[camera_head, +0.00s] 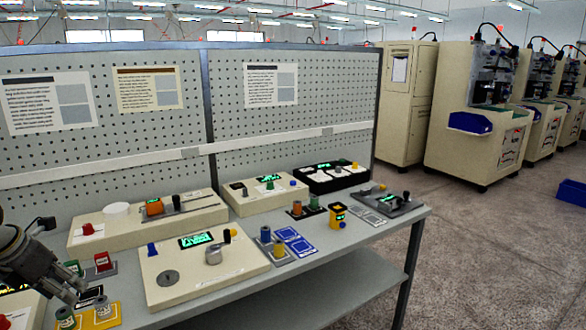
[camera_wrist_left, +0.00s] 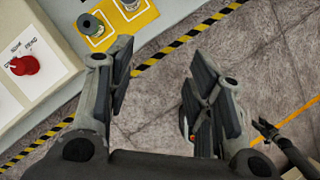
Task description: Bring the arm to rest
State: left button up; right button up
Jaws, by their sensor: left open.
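My left gripper (camera_head: 62,284) comes in at the lower left of the head view, above the front left part of the bench (camera_head: 372,277). In the left wrist view, my left gripper (camera_wrist_left: 155,78) has its two dark fingers spread wide with nothing between them. Under it there are the speckled floor and a yellow-black striped line (camera_wrist_left: 178,46). A yellow pad (camera_wrist_left: 118,22) with spools lies on the bench at the upper left of that view, apart from the fingers.
On the bench are a cream box with a crank (camera_head: 205,262), a long cream unit (camera_head: 135,222), a black tray (camera_head: 337,177) and blue pads (camera_head: 294,241). A pegboard panel (camera_head: 290,120) stands behind. Open floor (camera_head: 500,250) and machines (camera_head: 478,115) are at right.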

pick_arm(q)
jog(key=w+d+f+n+t+h, duration=0.25)
jog(key=d+f+h, duration=0.25)
jog(key=d+f, duration=0.35)
jog(key=w+d+f+n+t+h, duration=0.1)
jog(key=w+d+f+n+h, duration=0.3)
jog(key=d+f, duration=0.45)
notch_tip(320, 180, down, 16)
jog(key=s+n+t+y, duration=0.2)
jog(key=n+t, duration=0.3)
jog(key=n, duration=0.7)
jog(key=s+a+f+n+g+y, duration=0.15)
jog(key=s+f+n+y, duration=0.35)
jog(key=s+f, duration=0.6)
jog(key=s+d+f+n+g+y, duration=0.1)
jog(key=s+f+n+g+y, duration=0.1)
jog(key=s+f+n, duration=0.85)
jog(key=s+d+f+g, duration=0.2)
jog(key=s+f, duration=0.2)
jog(key=s, duration=0.6)
jog(key=s+d+f+n+g, duration=0.1)
jog(key=s+f, duration=0.4)
jog(key=s, duration=0.5)
jog(key=s+d+f+n+g+y, duration=0.1)
jog(key=s+d+f+g, duration=0.3)
jog(key=s, duration=0.6)
jog(key=shift+f+g, duration=0.4)
jog(key=shift+g, duration=0.3)
pick_arm(e)
jog(key=shift+s, duration=0.1)
